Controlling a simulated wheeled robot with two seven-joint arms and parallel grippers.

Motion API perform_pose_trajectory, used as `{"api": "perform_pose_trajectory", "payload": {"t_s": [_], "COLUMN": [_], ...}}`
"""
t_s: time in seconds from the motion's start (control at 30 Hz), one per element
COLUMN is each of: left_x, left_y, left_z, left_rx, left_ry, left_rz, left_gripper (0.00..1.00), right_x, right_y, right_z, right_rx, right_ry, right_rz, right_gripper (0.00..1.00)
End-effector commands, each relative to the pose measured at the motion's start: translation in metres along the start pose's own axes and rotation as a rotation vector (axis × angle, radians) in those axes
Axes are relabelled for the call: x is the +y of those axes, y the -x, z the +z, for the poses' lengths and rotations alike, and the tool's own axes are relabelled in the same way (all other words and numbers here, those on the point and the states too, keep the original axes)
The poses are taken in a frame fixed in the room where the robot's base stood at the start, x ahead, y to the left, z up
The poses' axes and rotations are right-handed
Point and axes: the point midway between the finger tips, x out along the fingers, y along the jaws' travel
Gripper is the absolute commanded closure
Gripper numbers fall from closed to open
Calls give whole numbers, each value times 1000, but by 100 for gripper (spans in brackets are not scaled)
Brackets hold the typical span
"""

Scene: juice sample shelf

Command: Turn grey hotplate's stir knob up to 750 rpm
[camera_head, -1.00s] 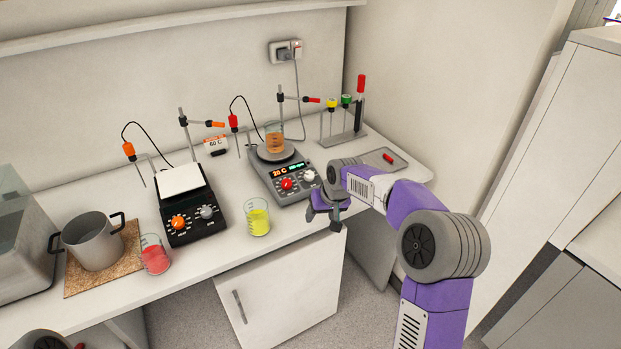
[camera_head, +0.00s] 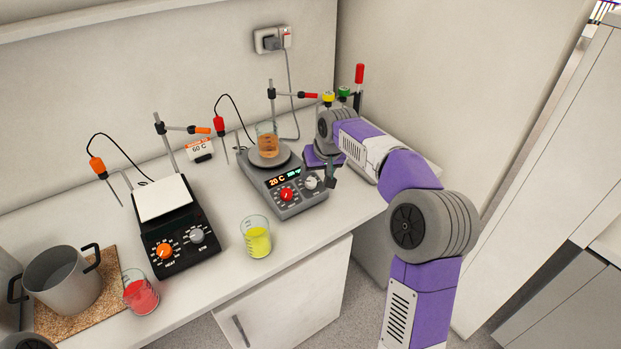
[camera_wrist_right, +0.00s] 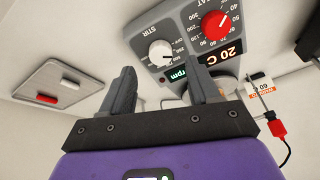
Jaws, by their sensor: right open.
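The grey hotplate (camera_head: 300,205) stands on the bench with a beaker of orange liquid (camera_head: 267,141) on its round plate. Its front has a red knob (camera_head: 287,195), a white stir knob (camera_head: 311,182) and a display (camera_head: 284,177) reading 20 C in red; the green rpm figure is too small to read. My right gripper (camera_head: 325,178) is by the hotplate's right side, close to the stir knob. In the right wrist view the gripper (camera_wrist_right: 160,78) is open, and the stir knob (camera_wrist_right: 160,53) shows beyond the gap between its fingers, apparently untouched. My left gripper is not in view.
A black hotplate (camera_head: 180,249) stands to the left. A beaker of yellow liquid (camera_head: 257,241) stands before the grey hotplate. A pot (camera_head: 65,281) and a red-liquid beaker (camera_head: 140,294) are farther left. A tray (camera_wrist_right: 62,85) shows in the wrist view.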

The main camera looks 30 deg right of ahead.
Motion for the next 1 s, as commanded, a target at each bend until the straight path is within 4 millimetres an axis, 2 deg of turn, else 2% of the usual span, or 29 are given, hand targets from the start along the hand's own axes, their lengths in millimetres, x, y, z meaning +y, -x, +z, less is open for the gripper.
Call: {"api": "perform_pose_trajectory", "payload": {"t_s": [0.03, 0.1, 0.3, 0.67, 1.0], "left_x": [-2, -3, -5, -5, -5], "left_y": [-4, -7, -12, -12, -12], "left_z": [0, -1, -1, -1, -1], "left_rx": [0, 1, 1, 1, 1], "left_ry": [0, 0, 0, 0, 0], "left_rz": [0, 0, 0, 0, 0], "left_gripper": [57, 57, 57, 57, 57], "right_x": [0, 0, 0, 0, 0], "right_y": [-12, -24, -46, -50, -50], "right_z": [1, 2, 1, 0, 0], "right_rx": [-3, -4, -1, 0, 0], "right_ry": [0, 0, 0, 0, 0], "right_rz": [0, 1, 0, 0, 0], "right_gripper": [39, 39, 39, 39, 91]}}
